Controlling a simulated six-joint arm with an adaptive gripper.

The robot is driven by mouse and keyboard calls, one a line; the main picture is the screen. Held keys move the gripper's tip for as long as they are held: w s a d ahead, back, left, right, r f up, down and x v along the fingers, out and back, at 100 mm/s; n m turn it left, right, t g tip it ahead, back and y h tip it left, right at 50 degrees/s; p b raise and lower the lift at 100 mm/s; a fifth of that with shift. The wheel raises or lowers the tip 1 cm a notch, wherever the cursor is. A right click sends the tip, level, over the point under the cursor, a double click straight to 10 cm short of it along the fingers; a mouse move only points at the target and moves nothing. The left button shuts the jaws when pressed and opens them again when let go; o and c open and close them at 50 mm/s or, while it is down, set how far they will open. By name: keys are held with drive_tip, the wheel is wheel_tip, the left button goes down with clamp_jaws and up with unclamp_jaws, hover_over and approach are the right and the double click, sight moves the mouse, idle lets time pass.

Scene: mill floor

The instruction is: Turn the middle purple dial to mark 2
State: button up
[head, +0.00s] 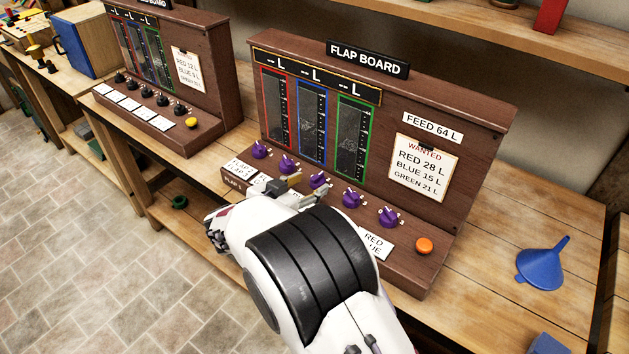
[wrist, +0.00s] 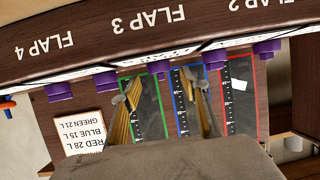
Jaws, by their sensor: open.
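The dark brown flap board (head: 474,117) carries a row of several purple dials below its three gauges. The middle purple dial (head: 319,180) has small pale marks beside it, too small to read. In the wrist view, which is upside down, the middle dial (wrist: 160,67) lies between and beyond my two fingers. My gripper (head: 302,189) is open and empty in front of the dial row, close to the middle dial. Its fingertips show apart in the wrist view (wrist: 164,84). I cannot tell whether either finger touches the dial. The dial's setting is not legible.
Neighbouring purple dials sit close on both sides, at left (head: 289,163) and right (head: 353,197). An orange button (head: 424,245) is at the board's right end. A blue funnel (head: 543,264) lies on the wooden bench. A second, similar board (head: 205,62) stands at left.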

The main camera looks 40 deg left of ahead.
sight(313, 182)
drive_tip(key=shift+x, duration=1.85)
drive_tip(key=c, duration=1.1)
